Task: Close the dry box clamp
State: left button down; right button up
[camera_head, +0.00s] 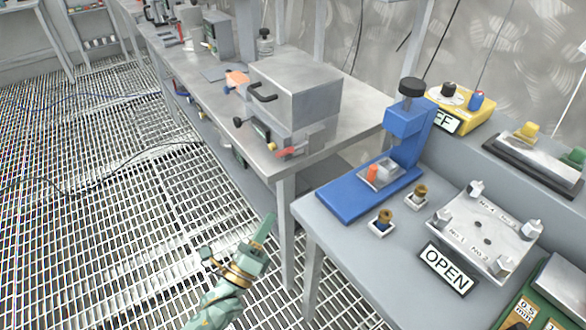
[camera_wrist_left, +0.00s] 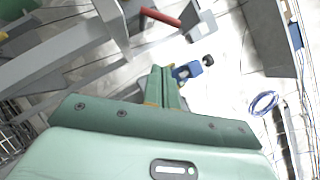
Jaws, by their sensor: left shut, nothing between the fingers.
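The dry box (camera_head: 293,88) is a grey steel box with a black handle on its front, standing on the far bench. Below its lid, a red-ended lever (camera_head: 289,151), which looks like the clamp, sticks out at the front right. I cannot tell whether it is open or closed. My left gripper (camera_head: 269,222) is shut and empty, above the grating floor in front of the benches, below and apart from the box. Its closed fingers also show in the left wrist view (camera_wrist_left: 163,78). My right gripper is in neither view.
The near bench holds a blue press (camera_head: 397,130), a steel plate fixture (camera_head: 483,238), an OPEN sign (camera_head: 446,269) and a yellow unit (camera_head: 462,107). In the left wrist view, a red bar (camera_wrist_left: 160,17) lies ahead. The grating floor at left is largely free, with loose cables.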

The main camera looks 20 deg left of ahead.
pick_arm(q)
jog(key=shift+m, duration=0.7)
jog(key=x, duration=0.4)
jog(key=a+r+b+x, duration=0.1)
jog(key=x, duration=0.3)
jog(key=a+x, duration=0.1)
jog(key=x, duration=0.4)
jog(key=shift+s+r, duration=0.15)
jog(key=shift+r, duration=0.1)
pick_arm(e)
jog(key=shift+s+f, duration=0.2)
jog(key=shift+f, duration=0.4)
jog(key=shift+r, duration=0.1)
